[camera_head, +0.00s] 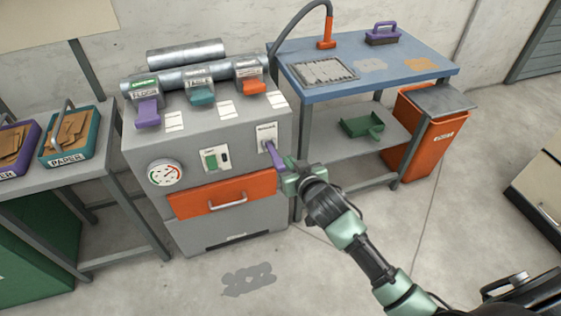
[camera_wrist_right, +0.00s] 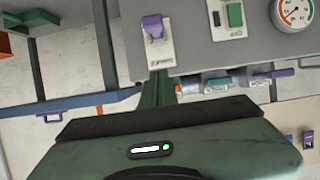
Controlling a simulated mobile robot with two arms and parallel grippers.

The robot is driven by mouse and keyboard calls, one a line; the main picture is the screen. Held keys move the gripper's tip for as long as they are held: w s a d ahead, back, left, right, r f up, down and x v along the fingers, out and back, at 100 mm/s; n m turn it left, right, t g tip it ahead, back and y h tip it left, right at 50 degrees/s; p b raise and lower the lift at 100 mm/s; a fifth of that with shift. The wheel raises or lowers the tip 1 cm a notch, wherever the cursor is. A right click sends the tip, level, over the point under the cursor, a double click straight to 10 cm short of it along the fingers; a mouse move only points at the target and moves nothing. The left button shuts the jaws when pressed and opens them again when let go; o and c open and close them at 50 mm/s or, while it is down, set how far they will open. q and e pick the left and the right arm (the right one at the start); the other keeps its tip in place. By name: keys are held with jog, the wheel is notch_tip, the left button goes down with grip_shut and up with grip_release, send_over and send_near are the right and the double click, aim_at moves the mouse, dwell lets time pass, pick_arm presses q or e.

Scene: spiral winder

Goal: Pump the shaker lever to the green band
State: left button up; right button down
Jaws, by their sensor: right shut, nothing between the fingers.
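The purple shaker lever (camera_head: 274,154) sits on a white plate at the right of the grey machine's front. It also shows in the wrist view (camera_wrist_right: 153,26), at the top, pointing toward the camera. My right gripper (camera_head: 288,170) is just right of the lever, close to its end; I cannot tell whether they touch. In the wrist view its dark fingers (camera_wrist_right: 158,88) are shut and empty, ending near the lever plate's edge. The round gauge (camera_head: 165,172) with coloured bands is at the machine's left; it shows partly in the wrist view (camera_wrist_right: 294,12). Its needle is too small to read. My left gripper is out of view.
The machine (camera_head: 200,155) has a green switch (camera_head: 211,160), an orange drawer (camera_head: 222,198) and three coloured levers on top. A blue table (camera_head: 380,75) stands right, with an orange bin (camera_head: 420,130) beside it. A side table with paper trays (camera_head: 72,140) stands left.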

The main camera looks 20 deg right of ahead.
send_over(281, 166)
jog(key=w, duration=0.1)
notch_tip(281, 166, down, 3)
jog(key=shift+f, duration=0.1)
jog(key=f, duration=0.2)
jog(key=shift+s+f+b, duration=0.35)
jog(key=shift+s+f, duration=0.05)
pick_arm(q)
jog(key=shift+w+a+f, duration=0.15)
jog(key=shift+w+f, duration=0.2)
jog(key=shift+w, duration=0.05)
pick_arm(e)
jog(key=shift+s+f, duration=0.1)
jog(key=shift+f, duration=0.45)
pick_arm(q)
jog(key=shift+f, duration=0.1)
pick_arm(e)
jog(key=shift+f, duration=0.15)
